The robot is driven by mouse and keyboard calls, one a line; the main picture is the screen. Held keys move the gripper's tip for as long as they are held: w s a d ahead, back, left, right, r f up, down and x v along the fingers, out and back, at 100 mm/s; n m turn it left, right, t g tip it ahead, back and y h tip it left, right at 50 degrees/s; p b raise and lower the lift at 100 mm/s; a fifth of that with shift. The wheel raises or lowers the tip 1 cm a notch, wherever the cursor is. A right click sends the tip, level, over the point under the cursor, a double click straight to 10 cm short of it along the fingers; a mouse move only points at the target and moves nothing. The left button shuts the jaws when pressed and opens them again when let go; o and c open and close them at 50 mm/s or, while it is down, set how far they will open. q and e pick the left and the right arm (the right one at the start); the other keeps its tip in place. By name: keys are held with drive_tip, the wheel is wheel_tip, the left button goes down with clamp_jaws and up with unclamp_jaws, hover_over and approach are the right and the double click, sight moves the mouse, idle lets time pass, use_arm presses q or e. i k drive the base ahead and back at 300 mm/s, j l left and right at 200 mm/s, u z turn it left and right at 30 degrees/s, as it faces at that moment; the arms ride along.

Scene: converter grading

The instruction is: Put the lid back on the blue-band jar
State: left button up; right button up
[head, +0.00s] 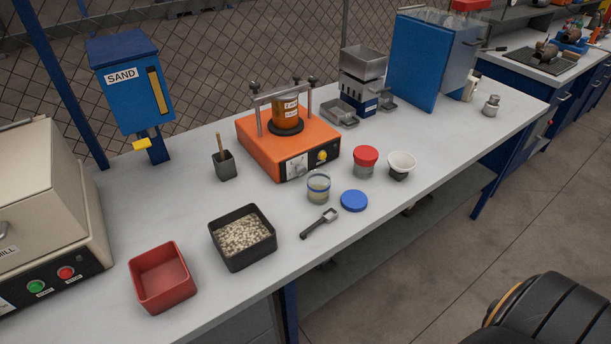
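The blue-band jar (318,190) stands upright and open near the middle of the bench. Which face of the lid is up, I cannot tell for sure. Neither of my grippers shows in the head view.
A scoop (319,224) lies in front of the jar. An orange shaker (264,152) is behind. A black tray (242,258) of pale grains and a red tray (146,292) sit left.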

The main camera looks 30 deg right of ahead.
sight(318, 181)
drive_tip(key=z, duration=1.3)
